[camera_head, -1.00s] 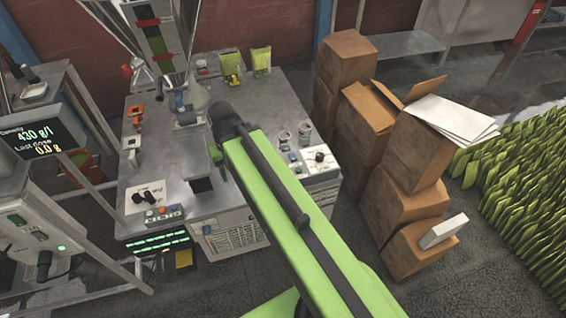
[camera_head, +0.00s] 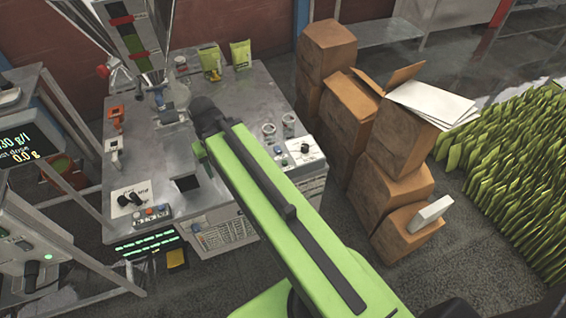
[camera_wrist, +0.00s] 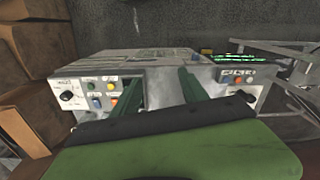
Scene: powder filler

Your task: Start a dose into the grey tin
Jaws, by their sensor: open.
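The powder filler (camera_head: 140,40) stands at the back of a metal bench, with its funnel and spout above the bench top. Two small round containers, one (camera_head: 268,130) left of the other (camera_head: 289,122), stand right of my arm; I cannot tell which is the grey tin. A control box with coloured buttons (camera_head: 152,215) sits at the bench's front left. A panel with a black knob (camera_head: 304,148) is at the right; it also shows in the wrist view (camera_wrist: 68,96). My gripper (camera_wrist: 160,92) is open, its green fingers apart and nothing seen between them.
Stacked cardboard boxes (camera_head: 395,150) stand close to the bench's right side. Green pouches (camera_head: 240,54) stand at the back of the bench. A density and dose display (camera_head: 30,145) is at the left. A square dark opening (camera_head: 187,183) lies in the bench top.

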